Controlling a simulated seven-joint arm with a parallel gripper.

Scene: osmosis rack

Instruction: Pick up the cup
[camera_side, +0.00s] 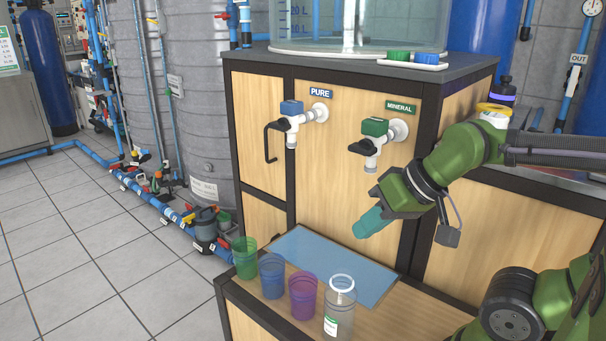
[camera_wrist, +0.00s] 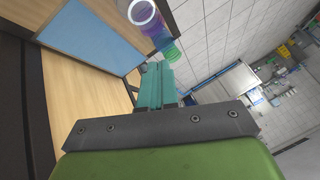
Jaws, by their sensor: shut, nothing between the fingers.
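Four tumblers stand upright in a row along the front left edge of the low wooden shelf: a green cup (camera_side: 245,258), a blue cup (camera_side: 272,276), a purple cup (camera_side: 303,296) and a clear cup (camera_side: 338,312) with a white rim and a label. The row also shows at the top of the wrist view, with the clear cup (camera_wrist: 142,11) nearest and the green cup (camera_wrist: 174,57) farthest. My gripper (camera_side: 361,230) has teal fingers, shut and empty, held above the shelf, apart from the cups. Its fingers (camera_wrist: 157,66) partly hide the row's far end.
A blue mat (camera_side: 322,262) lies flat behind the cups. On the cabinet front are the PURE tap (camera_side: 291,112) and the MINERAL tap (camera_side: 374,134), the latter just above my gripper. A white tray (camera_side: 412,65) with coloured caps sits on the cabinet top.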

